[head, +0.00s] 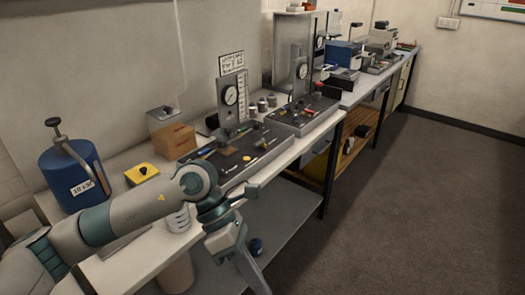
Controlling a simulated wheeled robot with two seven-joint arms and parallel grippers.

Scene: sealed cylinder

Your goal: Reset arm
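My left arm (140,207) comes in from the left over the front of the near bench, bends, and its end points down past the bench edge. The hand end (228,238) is seen from behind at the bottom, and its fingertips cannot be made out. I see nothing clearly held there. My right arm and gripper are not in view. A blue cylinder (62,180) with a white label and a grey lever on top stands upright at the left end of the bench, behind my arm and apart from it.
A yellow block (141,174), a brown box (172,141) and a grey gauge station (238,150) stand on the bench. A white ribbed cup (178,218) is close below my arm. A lower shelf (282,225) runs underneath. The floor (430,210) on the right is clear.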

